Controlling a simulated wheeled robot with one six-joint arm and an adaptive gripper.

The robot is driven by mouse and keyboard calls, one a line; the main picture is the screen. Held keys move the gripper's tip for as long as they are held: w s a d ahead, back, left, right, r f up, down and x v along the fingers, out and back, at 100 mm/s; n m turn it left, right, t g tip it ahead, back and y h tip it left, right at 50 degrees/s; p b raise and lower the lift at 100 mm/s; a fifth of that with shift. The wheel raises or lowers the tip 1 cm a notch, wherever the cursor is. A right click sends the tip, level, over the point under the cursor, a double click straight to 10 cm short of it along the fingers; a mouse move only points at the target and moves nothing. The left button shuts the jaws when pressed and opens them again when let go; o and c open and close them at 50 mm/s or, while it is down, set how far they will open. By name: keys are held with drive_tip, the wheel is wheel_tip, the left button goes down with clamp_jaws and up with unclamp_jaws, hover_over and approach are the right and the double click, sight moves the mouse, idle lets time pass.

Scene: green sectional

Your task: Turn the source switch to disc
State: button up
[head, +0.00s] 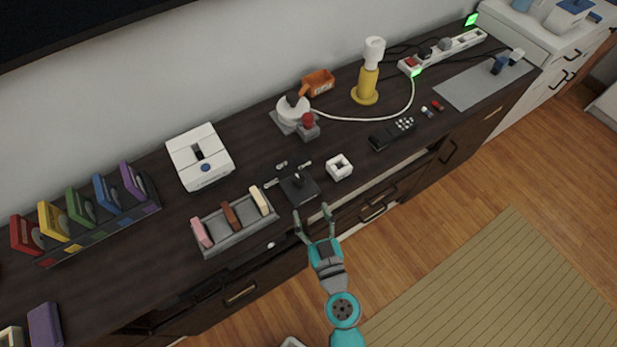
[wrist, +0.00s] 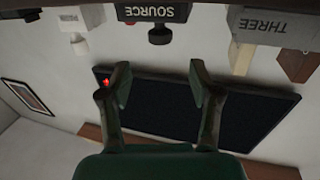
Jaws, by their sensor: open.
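The source switch (head: 299,189) is a dark square block with a small black knob on top, near the front edge of the dark cabinet top. In the wrist view, which is upside down, its face (wrist: 152,13) reads SOURCE and its dark knob (wrist: 160,35) projects below the block in the picture. No disc mark is readable, and I cannot tell which way the knob points. My gripper (head: 312,212) is open and empty, just in front of the switch and apart from it. Its two fingers (wrist: 158,78) are spread in the wrist view, with the knob beyond the gap.
A grey tray (head: 238,236) with several coloured bars stands left of the switch; its face (wrist: 277,25) reads THREE. A white square block (head: 339,167) sits close right of the switch. Small levers (head: 281,166) lie behind it. A black remote (head: 392,133) lies farther right.

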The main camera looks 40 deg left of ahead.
sight(301, 185)
drive_tip(key=x, duration=0.9)
drive_tip(key=shift+w+a, duration=0.1)
drive_tip(key=shift+a, duration=0.05)
drive_tip(key=c, duration=1.1)
